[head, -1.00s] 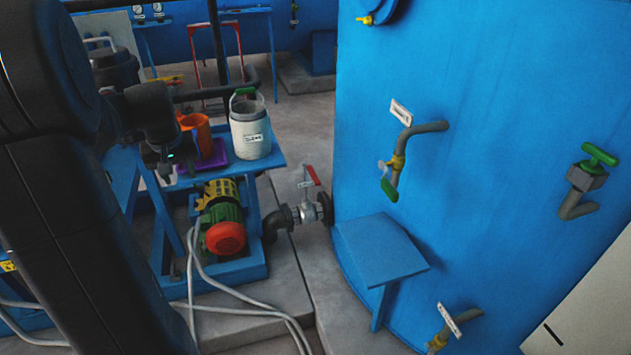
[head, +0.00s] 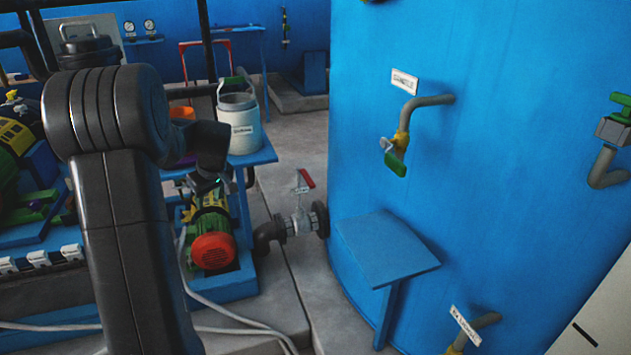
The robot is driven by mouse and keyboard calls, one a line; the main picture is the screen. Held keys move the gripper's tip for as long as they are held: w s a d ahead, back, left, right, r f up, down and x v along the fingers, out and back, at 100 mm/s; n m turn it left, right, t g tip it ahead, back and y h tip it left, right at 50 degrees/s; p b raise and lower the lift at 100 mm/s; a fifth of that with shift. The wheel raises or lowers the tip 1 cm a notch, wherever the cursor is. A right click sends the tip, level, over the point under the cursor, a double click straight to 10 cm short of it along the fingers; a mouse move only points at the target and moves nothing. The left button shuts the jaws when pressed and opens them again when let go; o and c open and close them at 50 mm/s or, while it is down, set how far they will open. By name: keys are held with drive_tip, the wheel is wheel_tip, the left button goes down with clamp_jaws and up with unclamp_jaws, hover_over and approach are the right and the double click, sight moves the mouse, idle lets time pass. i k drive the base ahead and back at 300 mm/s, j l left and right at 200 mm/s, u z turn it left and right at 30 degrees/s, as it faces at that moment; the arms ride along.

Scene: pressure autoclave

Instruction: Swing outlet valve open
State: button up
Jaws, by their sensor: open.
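A valve with a red lever (head: 306,180) and a white tag sits on the short grey pipe between the pump and the blue tank (head: 480,120). Its lever sticks up and leans. Other valves on the tank wall are a labelled tap with a green handle (head: 397,150), a grey valve with a green handle (head: 620,120) at the right edge, and a lower labelled tap (head: 472,333). I cannot read which tag says outlet. My gripper (head: 224,186) is open, small and dark, above the pump and left of the red-lever valve, apart from it. Its fingers are hard to make out.
A white bucket (head: 240,125) and an orange cup (head: 182,113) stand on a blue table beside my gripper. The green and red pump (head: 212,235) is below. A blue step (head: 387,250) juts from the tank. Cables cross the floor (head: 270,300).

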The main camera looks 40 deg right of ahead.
sight(306, 175)
drive_tip(key=i+l+z, duration=0.1)
drive_tip(key=z, duration=0.3)
drive_tip(key=i+z, duration=0.65)
drive_tip(key=i, duration=0.2)
